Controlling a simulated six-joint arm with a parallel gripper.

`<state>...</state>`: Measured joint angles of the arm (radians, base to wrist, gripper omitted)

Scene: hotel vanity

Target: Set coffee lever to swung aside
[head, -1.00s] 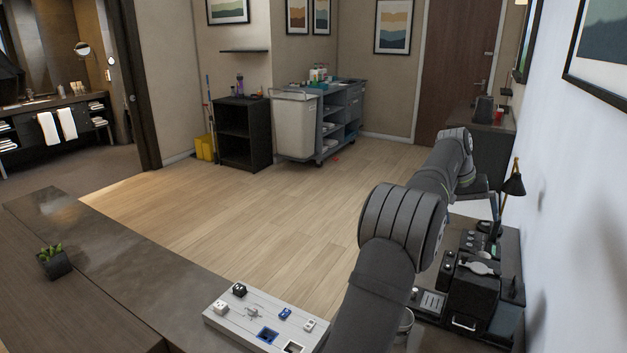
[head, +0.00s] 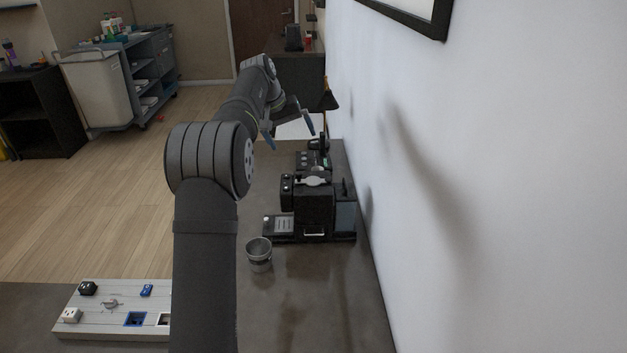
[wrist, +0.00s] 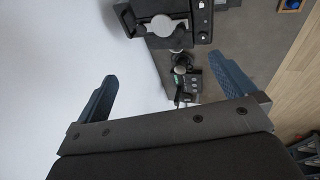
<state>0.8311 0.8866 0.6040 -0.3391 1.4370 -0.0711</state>
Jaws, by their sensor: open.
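The black coffee machine (head: 316,207) stands on the dark counter near the wall. A pale silver piece (head: 313,181) lies across its top, and a short black upright piece (head: 344,187) stands at its wall side. I cannot tell for sure which is the lever. In the wrist view the silver piece (wrist: 163,26) shows at the top, with a black arm-like piece (wrist: 127,20) left of it. My gripper (head: 289,130) is open and empty, above the counter beyond the machine. Its blue fingers show wide apart in the wrist view (wrist: 165,72), touching nothing.
A small device with a green display (head: 306,160) sits just behind the machine, with a black lamp (head: 328,98) beyond. A metal cup (head: 259,256) stands in front. A white socket board (head: 112,309) lies front left. The wall (head: 450,200) bounds the right.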

